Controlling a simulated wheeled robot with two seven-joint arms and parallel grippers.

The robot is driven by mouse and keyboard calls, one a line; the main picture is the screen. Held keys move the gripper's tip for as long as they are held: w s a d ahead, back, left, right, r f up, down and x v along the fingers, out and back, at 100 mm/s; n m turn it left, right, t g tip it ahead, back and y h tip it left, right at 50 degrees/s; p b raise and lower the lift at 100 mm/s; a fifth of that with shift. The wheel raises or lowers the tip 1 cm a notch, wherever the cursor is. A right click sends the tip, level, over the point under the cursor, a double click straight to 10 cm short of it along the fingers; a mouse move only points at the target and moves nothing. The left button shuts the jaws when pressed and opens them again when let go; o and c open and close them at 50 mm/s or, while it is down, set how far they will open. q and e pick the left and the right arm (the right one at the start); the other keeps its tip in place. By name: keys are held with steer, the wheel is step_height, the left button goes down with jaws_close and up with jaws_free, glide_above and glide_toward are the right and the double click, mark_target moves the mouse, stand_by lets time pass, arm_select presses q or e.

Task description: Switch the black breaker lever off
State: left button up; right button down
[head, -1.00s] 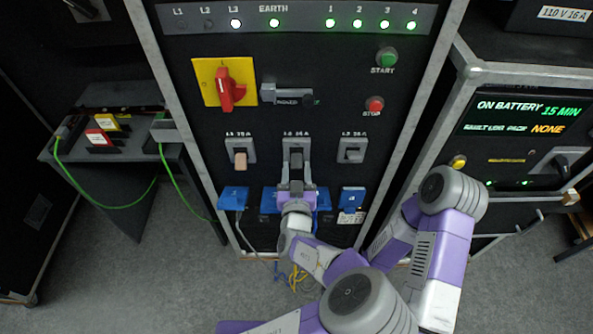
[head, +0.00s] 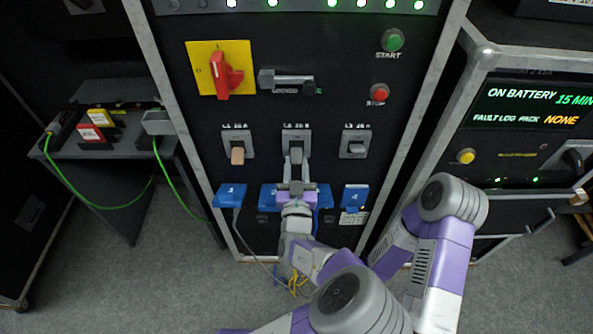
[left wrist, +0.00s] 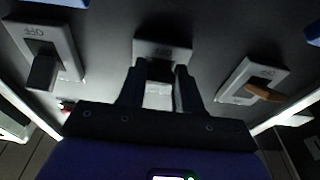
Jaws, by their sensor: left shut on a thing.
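Three breaker switches sit in a row on the black panel. The middle one has a grey plate and a dark lever (head: 296,150); it also shows in the left wrist view, where its plate (left wrist: 163,48) is at top middle. My left gripper (head: 296,166) is at this middle breaker, coming from below, shut on the black lever. In the left wrist view its two fingers (left wrist: 160,82) stand either side of the lever, which they partly hide. I cannot tell the lever's exact tilt. My right gripper is not in view.
The tan-lever breaker (head: 237,155) is left of it and the grey-lever breaker (head: 355,148) right. Blue sockets (head: 230,195) with cables lie below. A red rotary switch (head: 226,74), green button (head: 392,40) and red button (head: 380,93) are above.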

arm_select(q)
steer(key=o, duration=1)
steer(key=shift+o, duration=0.2)
steer(key=shift+s, duration=0.1)
steer(key=s+f+p, duration=0.1)
steer(key=s, duration=0.6)
steer(key=shift+s+f, duration=0.15)
steer(key=shift+f, duration=0.05)
